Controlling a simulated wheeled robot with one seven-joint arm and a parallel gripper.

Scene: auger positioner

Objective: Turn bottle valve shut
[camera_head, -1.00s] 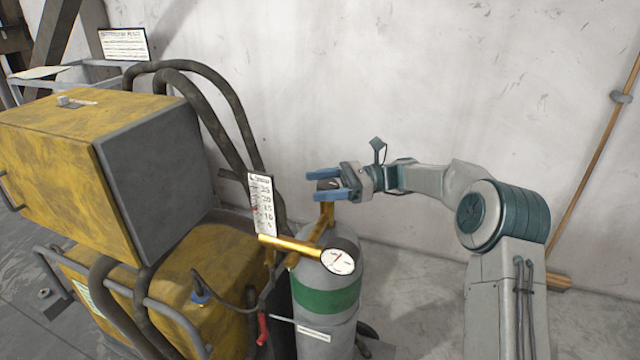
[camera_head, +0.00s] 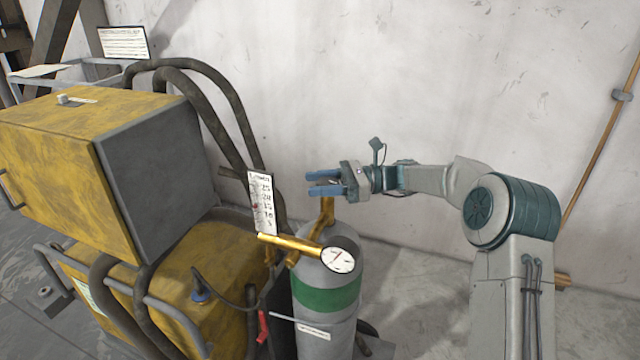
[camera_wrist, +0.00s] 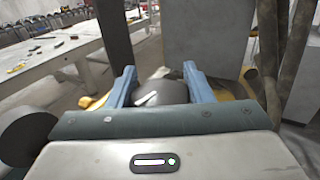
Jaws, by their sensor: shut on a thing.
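The grey gas bottle (camera_head: 340,271) with a green band stands upright beside the yellow machine. A brass valve stem (camera_head: 327,211) rises from its top, and a brass regulator (camera_head: 290,243) with a round white gauge (camera_head: 338,260) is fitted to it. My gripper (camera_head: 318,183) comes from the right, level with the top of the valve. Its blue fingers are shut on the dark valve knob, which is mostly hidden by them in the head view. In the wrist view the round grey valve knob (camera_wrist: 168,92), with a pale mark, sits between the two blue fingers.
The yellow machine (camera_head: 60,150) with its grey side panel fills the left. Dark hoses (camera_head: 215,100) arch behind it. A white scale card (camera_head: 262,202) stands close to the left of the valve.

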